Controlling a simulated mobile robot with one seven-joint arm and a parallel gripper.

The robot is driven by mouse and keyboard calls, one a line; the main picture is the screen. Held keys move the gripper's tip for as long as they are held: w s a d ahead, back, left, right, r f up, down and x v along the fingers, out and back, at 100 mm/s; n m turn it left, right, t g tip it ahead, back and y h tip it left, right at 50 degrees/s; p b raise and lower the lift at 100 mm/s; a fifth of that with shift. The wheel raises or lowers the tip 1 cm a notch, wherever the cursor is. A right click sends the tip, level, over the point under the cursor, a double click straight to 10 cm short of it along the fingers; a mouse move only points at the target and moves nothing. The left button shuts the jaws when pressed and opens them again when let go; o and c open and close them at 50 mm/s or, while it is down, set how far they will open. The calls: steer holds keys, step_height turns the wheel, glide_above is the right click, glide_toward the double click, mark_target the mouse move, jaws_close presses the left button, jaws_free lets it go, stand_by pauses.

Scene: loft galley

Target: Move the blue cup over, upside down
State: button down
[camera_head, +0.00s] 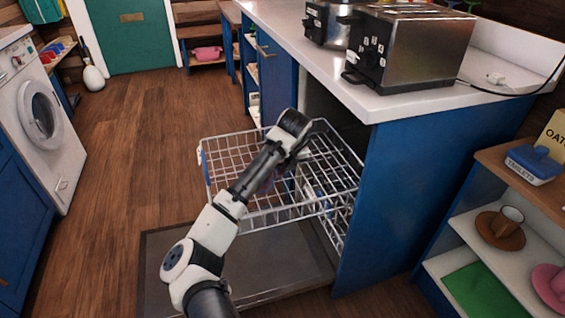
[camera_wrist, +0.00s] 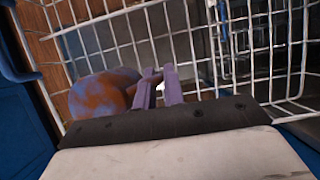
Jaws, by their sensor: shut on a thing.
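A rounded cup (camera_wrist: 104,92), mottled blue and orange-brown, shows at the left of the wrist view, against my gripper (camera_wrist: 158,80). The two purple fingers are close together and shut on it at its side, seemingly at its handle. The cup's opening is not clearly visible, so I cannot tell which way up it is. The white wire dishwasher rack (camera_head: 232,150) is pulled out, and its grid (camera_wrist: 130,30) lies behind the fingers. In the head view my gripper (camera_head: 298,155) is over the rack's right part, and my arm hides the cup.
The open dishwasher door (camera_head: 270,265) lies low below the racks. The blue cabinet side (camera_head: 420,190) and white counter (camera_head: 345,90) with a toaster (camera_head: 410,45) stand to the right. Shelves at right hold a brown cup (camera_head: 507,220) on a saucer. Wooden floor is clear at left.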

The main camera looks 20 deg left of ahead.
steer(key=shift+f+b, duration=0.7)
steer(key=shift+f, duration=2.1)
steer(key=c, duration=1.4)
jaws_free()
